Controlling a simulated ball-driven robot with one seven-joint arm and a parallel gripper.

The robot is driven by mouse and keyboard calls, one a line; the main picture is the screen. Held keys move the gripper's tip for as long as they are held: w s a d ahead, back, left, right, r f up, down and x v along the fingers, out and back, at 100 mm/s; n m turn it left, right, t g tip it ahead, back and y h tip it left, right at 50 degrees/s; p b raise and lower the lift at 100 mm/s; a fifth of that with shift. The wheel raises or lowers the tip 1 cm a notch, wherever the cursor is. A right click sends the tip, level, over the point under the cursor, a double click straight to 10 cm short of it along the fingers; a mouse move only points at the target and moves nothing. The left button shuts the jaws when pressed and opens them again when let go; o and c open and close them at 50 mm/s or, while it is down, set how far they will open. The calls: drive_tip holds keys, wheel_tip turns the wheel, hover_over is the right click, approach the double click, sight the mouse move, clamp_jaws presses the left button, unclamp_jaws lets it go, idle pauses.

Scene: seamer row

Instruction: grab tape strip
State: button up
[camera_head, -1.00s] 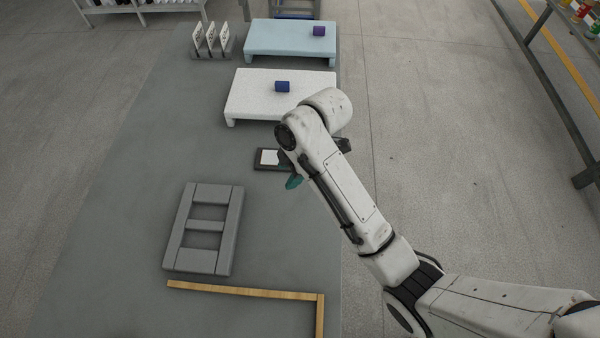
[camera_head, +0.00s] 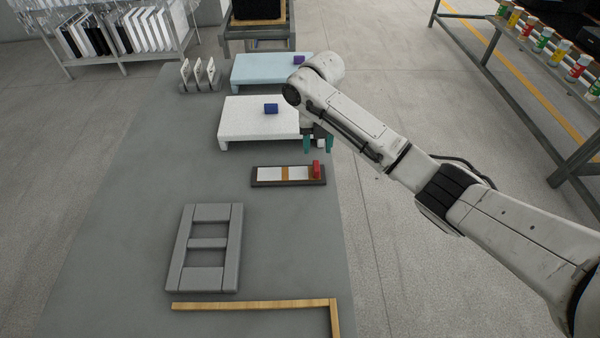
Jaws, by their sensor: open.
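A dark tray (camera_head: 254,183) lies on the grey table, in front of the white platform. White flat pieces (camera_head: 269,174) lie in it with a narrow orange-brown strip (camera_head: 285,173) across their middle; this looks like the tape strip. A small red block (camera_head: 316,169) stands at the tray's right end; I cannot tell whether it belongs to the strip. My gripper (camera_head: 317,145) points down with its teal fingers apart and nothing seen between them. It is beyond the tray's right end, by the white platform's front right corner. My arm hides part of that platform.
The white platform (camera_head: 240,123) carries a blue roll (camera_head: 271,108); the pale blue platform (camera_head: 255,70) behind carries a purple one (camera_head: 298,59). A grey frame (camera_head: 208,247) and wooden edging (camera_head: 240,304) lie nearer. The table's right edge is close to the tray.

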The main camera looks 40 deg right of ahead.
sight(316, 161)
drive_tip(key=shift+f, duration=3.55)
clamp_jaws()
